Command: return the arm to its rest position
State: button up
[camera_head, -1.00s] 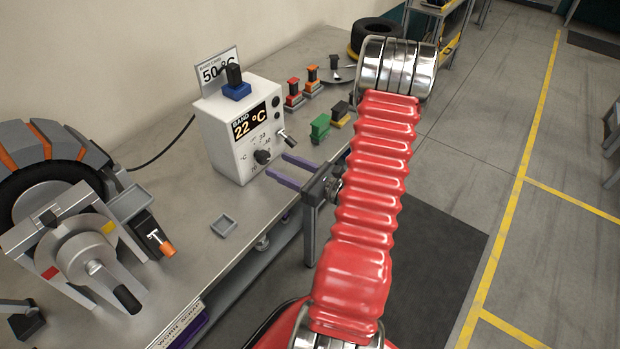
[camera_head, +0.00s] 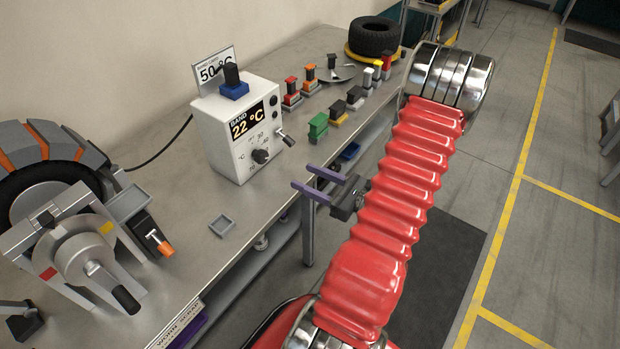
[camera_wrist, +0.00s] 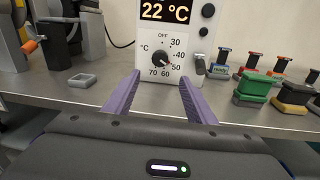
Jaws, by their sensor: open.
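My gripper (camera_head: 321,182) is open and empty, its two purple fingers apart beside the front edge of the bench. In the wrist view the fingers (camera_wrist: 158,98) point toward the white control box, with nothing between them. My red ribbed arm (camera_head: 395,200) reaches up from the lower middle of the head view and bends at a metal joint (camera_head: 447,76) at the upper right. The gripper is to the right of and below the control box (camera_head: 241,130) in the head view, clear of it.
The grey bench (camera_head: 185,215) carries a tyre clamp (camera_head: 80,255) at left, a small square tray (camera_head: 222,225), coloured blocks such as the green one (camera_head: 318,126), and a tyre (camera_head: 374,36) at the back. The box reads 22 °C. Open floor (camera_head: 550,240) lies right.

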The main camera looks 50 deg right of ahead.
dwell(0.5)
jog(key=s+a+n+g+y, duration=0.3)
jog(key=a+n+g, duration=0.5)
jog(key=a+n, duration=0.1)
jog(key=s+a+n+g+y, duration=0.3)
jog(key=a+n+g, duration=0.4)
jog(key=a+n, duration=0.25)
jog(key=w+a+r+n+t+h, duration=0.1)
jog(key=w+a+r+n+h, duration=0.1)
jog(key=a+r+n+h, duration=0.2)
jog(key=w+a+r+n+t+h, duration=0.1)
jog(key=a+r+n+h, duration=0.2)
jog(key=a+r+n, duration=0.8)
notch_tip(320, 180, up, 5)
jog(key=shift+w+r+n+t+h, duration=0.1)
jog(key=shift+w+n+t+h, duration=0.3)
jog(key=shift+n, duration=0.45)
